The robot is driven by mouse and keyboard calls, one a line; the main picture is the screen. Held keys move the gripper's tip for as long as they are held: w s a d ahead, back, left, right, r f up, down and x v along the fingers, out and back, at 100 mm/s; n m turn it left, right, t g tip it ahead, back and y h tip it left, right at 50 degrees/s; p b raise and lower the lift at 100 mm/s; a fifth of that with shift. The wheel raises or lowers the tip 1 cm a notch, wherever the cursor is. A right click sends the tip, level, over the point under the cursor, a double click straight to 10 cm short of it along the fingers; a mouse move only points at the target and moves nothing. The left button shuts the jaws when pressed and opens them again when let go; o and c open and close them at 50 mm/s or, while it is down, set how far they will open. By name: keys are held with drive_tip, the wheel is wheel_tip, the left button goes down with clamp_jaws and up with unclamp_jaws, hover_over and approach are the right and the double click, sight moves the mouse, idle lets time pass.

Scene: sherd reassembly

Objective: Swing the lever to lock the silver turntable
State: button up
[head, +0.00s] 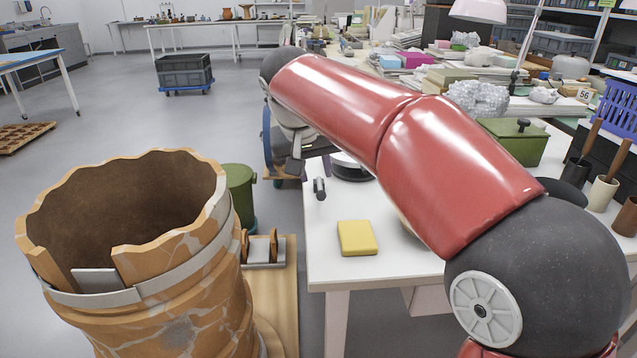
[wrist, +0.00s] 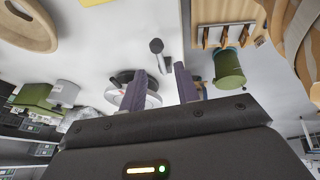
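The silver turntable (head: 352,172), a round disc with a dark base, stands on the white table, partly hidden behind my red arm. In the wrist view the turntable (wrist: 153,99) shows behind and between my fingers. A small piece with a dark knob and silver shank, which looks like the lever (head: 319,188), is near the table's left edge. The lever (wrist: 156,46) shows in the wrist view beyond my fingertips, apart from them. My gripper (wrist: 160,69) is open, with a clear gap between its fingers and nothing seen held.
A yellow block (head: 357,238) lies on the white table (head: 400,270). A large patched jar (head: 170,260) stands at left. A green bin (head: 238,190) and wooden rack (head: 263,250) lie between jar and table. A green box (head: 513,140) stands at back right.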

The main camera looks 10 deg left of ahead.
sight(320, 188)
drive_tip(key=x, duration=0.5)
drive_tip(key=shift+c, duration=0.2)
clamp_jaws()
